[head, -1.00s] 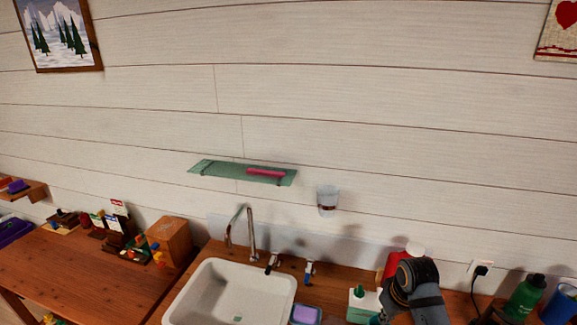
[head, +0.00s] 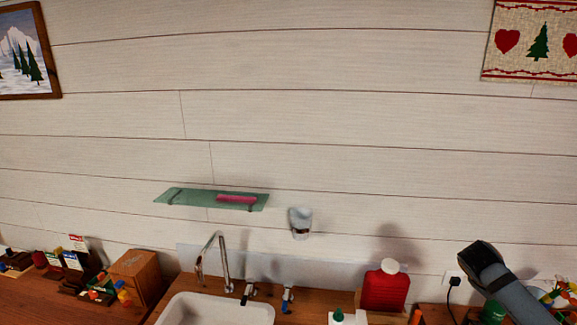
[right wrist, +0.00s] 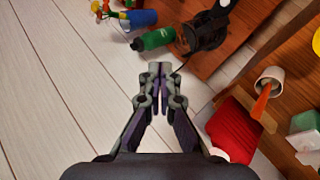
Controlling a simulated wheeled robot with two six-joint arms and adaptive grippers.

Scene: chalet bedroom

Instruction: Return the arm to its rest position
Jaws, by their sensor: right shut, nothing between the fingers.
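My right arm (head: 503,284) shows at the lower right of the head view, raised in front of the wall; its gripper fingers are not visible there. In the right wrist view my right gripper (right wrist: 160,72) is shut with its fingertips together and nothing between them. It hangs clear of the things around it, with a green bottle ahead and a red bottle to its right. My left gripper is not in view.
A white sink (head: 215,309) with a tap sits in the wooden counter. A red bottle (head: 385,288) stands right of it. A glass shelf (head: 185,198) bears a pink object (head: 236,199). A green bottle (right wrist: 153,39) lies ahead of the right gripper in the wrist view.

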